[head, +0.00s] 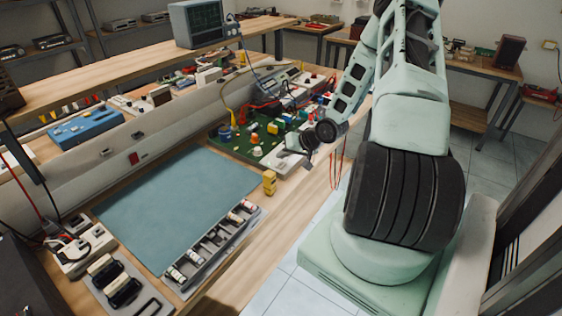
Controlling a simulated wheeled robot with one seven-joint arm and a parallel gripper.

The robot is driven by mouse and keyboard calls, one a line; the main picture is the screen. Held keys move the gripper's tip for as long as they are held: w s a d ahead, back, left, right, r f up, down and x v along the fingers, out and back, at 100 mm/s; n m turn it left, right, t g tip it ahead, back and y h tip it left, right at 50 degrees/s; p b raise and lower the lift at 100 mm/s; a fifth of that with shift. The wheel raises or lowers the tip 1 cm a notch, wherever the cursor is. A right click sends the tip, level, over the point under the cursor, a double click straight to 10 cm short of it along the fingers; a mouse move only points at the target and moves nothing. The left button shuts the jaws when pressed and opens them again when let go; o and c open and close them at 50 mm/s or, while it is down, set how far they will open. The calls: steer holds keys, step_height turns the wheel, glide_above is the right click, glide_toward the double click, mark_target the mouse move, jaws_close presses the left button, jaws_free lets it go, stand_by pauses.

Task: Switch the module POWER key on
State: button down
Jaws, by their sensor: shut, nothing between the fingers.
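The green module board (211,132), with coloured knobs, keys and blocks on it, lies on the bench beyond the blue mat. Which of its small parts is the POWER key is too small to tell, and so is its on or off position. My gripper (284,153) is low over the right front part of the board, next to a white-and-orange part. It is shut with nothing held. Whether its tips touch a key cannot be made out. My wrist hides part of the board's right side.
A blue mat (170,205) covers the bench's middle and is clear. A yellow block (269,182) stands at its right corner. A grey tray (213,250) of small cylinders lies along the front. Cables and instruments (280,82) crowd behind the board. A shelf with a monitor (197,22) runs above.

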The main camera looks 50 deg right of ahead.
mark_target(283, 166)
step_height(283, 166, up, 5)
steer(key=p, duration=0.4)
steer(key=shift+f, duration=0.15)
steer(key=shift+w+a, duration=0.1)
steer(key=shift+a, duration=0.05)
steer(key=a+r+n+g+b, duration=0.1)
steer(key=a+r+n+g, duration=0.4)
steer(key=a, duration=0.9)
steer(key=a+r+n+g+b, duration=0.1)
steer(key=a+r+n, duration=0.4)
steer(key=a, duration=0.9)
steer(key=s+a+r+n+g+b, duration=0.1)
steer(key=s+a+r, duration=0.3)
steer(key=s+a, duration=0.4)
steer(key=s+a+r+n+g+h+b, duration=0.1)
steer(key=s+a+r+n+g, duration=0.1)
steer(key=s+a, duration=0.6)
steer(key=s+r+n, duration=0.1)
steer(key=s+r, duration=0.1)
steer(key=s, duration=0.4)
steer(key=shift+r+n, duration=0.25)
steer(key=shift+n, duration=0.15)
